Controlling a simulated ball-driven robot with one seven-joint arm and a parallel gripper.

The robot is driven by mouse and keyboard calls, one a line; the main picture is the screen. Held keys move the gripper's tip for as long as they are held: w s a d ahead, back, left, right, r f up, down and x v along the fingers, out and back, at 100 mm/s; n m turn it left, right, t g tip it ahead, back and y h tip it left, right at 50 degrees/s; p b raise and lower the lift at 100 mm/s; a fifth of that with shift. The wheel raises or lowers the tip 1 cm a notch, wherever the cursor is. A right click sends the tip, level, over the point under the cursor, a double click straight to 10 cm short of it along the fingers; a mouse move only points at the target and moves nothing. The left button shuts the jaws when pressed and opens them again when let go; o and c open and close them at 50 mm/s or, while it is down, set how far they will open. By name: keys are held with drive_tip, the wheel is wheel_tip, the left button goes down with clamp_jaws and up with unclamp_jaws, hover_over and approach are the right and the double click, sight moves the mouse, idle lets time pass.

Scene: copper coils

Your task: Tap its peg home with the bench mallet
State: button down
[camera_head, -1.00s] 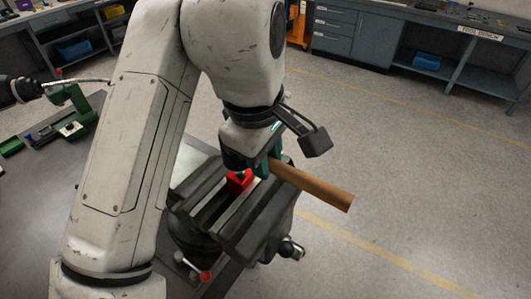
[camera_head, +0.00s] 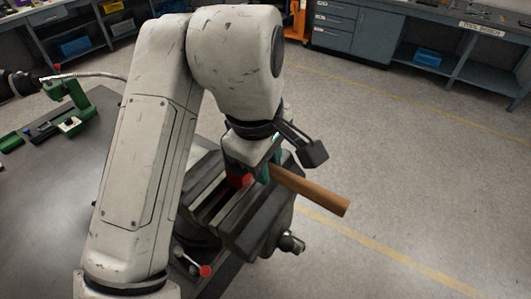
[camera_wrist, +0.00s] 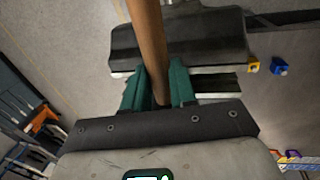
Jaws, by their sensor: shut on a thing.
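My gripper (camera_head: 268,168) is above the dark bench vise (camera_head: 262,212), with its green fingers shut on the wooden handle (camera_head: 312,191) of the mallet. The handle sticks out to the right and slightly down in the head view. In the wrist view the handle (camera_wrist: 147,45) runs up between the two green fingers (camera_wrist: 158,88). A red piece (camera_head: 239,181), which may be the mallet's head or a part in the vise, sits below my gripper by the jaws. I cannot tell which. No peg can be made out; my gripper and wrist hide that spot.
A grey bench top (camera_head: 60,200) carries a green tool fixture (camera_head: 72,108) at the left. Blue cabinets (camera_head: 350,32) and a tool bench stand at the back. Open floor lies to the right of the vise. Small yellow and blue pieces (camera_wrist: 279,67) show in the wrist view.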

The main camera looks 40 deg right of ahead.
drive_tip(key=shift+r+p, duration=2.4)
drive_tip(key=shift+r, duration=1.8)
